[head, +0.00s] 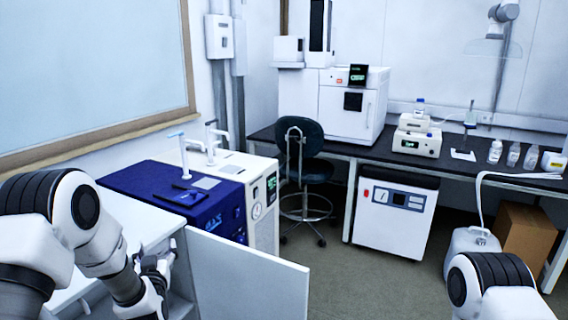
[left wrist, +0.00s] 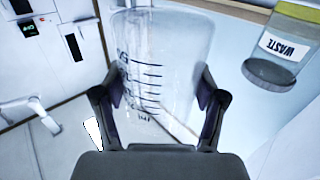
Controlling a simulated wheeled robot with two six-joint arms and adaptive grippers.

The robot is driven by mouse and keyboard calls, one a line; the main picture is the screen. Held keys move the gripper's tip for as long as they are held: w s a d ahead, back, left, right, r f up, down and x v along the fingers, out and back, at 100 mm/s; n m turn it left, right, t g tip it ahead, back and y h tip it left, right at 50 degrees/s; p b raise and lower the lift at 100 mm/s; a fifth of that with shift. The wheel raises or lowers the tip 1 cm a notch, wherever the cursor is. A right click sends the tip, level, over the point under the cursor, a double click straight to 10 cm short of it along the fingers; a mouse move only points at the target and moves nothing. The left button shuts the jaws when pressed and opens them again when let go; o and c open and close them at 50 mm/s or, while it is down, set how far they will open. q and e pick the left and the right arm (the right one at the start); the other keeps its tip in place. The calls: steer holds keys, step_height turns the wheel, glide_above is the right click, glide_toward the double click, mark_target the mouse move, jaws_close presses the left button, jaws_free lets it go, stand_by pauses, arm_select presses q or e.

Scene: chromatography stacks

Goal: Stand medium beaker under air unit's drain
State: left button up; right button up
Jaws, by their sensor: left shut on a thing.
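In the left wrist view my left gripper (left wrist: 161,85) is shut on a clear glass beaker (left wrist: 160,45) with dark graduation marks, gripping it from both sides. In the head view my left gripper (head: 155,270) is low at the left, beside the open white panel; the beaker cannot be made out there. A blue unit (head: 215,215) and a white unit with a round gauge (head: 263,205) stand side by side beyond it. I cannot tell which is the air unit, and no drain is clearly visible. My right arm shows at the lower right, its gripper out of frame.
An open white door panel (head: 245,275) stands between my left gripper and the floor. A jar labelled WASTE (left wrist: 285,45) is near the beaker. A stool (head: 305,165) stands beyond the units, near a dark bench (head: 345,148). The middle floor (head: 355,275) is clear.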

arm_select(q)
steer(key=s+d+f+m+h, duration=0.1)
steer(key=s+d+f+h, duration=0.1)
steer(key=s+d+f, duration=0.3)
steer(key=s+d+f+m+t+h, duration=0.1)
steer(key=d+f+m+h, duration=0.15)
steer(key=d, duration=0.35)
steer(key=s+d+f+h, duration=0.1)
steer(key=s+d+f, duration=0.2)
steer(key=d+f, duration=0.25)
steer(key=s+r, duration=0.4)
steer(key=r, duration=0.1)
steer(key=shift+s+d+r+h+p, duration=0.3)
steer(key=shift+h+p, duration=0.05)
steer(key=shift+p, duration=0.1)
steer(key=shift+f+m, duration=0.1)
steer(key=shift+m, duration=0.15)
